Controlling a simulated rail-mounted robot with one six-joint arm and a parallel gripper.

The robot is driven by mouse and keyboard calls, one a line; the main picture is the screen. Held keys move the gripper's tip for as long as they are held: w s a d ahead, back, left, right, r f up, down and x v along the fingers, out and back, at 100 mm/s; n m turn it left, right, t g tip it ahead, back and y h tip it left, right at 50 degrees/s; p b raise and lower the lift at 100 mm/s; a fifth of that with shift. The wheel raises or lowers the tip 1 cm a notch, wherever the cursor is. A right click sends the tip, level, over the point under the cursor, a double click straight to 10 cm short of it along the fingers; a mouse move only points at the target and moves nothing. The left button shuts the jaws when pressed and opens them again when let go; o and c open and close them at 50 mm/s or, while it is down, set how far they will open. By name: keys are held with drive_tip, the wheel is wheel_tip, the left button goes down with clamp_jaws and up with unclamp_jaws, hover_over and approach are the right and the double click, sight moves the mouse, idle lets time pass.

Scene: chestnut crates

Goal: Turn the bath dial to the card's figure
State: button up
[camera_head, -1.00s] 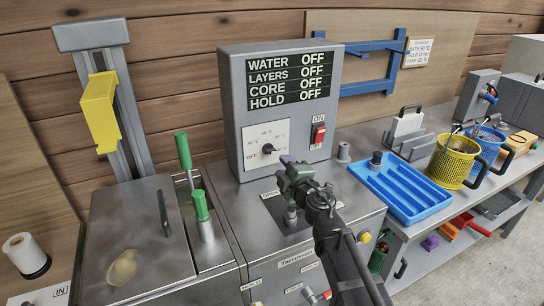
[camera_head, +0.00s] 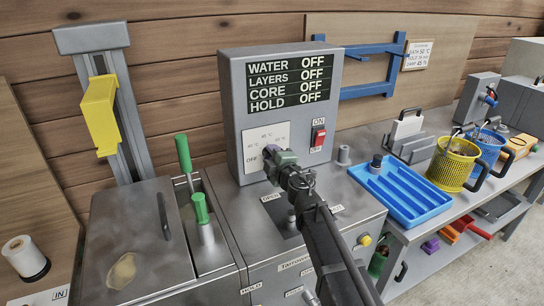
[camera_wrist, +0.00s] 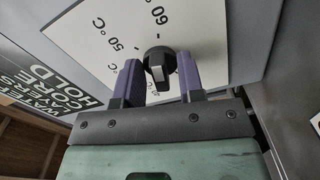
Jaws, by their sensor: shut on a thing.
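The bath dial (camera_wrist: 158,66) is a black knob on a white scale plate (camera_wrist: 92,32), which also shows in the head view (camera_head: 276,134). My gripper (camera_wrist: 160,82) has its purple fingers on both sides of the knob and is shut on it. The wrist view shows 50 °C and 60 °C marks beyond the knob; a grey ridge faces the gripper, and I cannot tell the exact setting. In the head view my gripper (camera_head: 270,158) hides the knob. The card (camera_head: 417,55) hangs at the upper right; its small bath figure is not surely readable.
The grey control box (camera_head: 237,115) shows WATER, LAYERS, CORE and HOLD all OFF. A red switch (camera_head: 318,137) sits right of the dial plate. Green handles (camera_head: 183,153) stand at left; a blue tray (camera_head: 400,190) lies at right.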

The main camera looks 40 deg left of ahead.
drive_tip(key=n, duration=0.9)
idle(0.4)
drive_tip(key=shift+n, duration=0.4)
drive_tip(key=o, duration=0.5)
drive_tip(key=shift+o, duration=0.2)
drive_tip(key=v, duration=1)
drive_tip(key=shift+s+d, duration=0.15)
drive_tip(key=shift+d, duration=0.25)
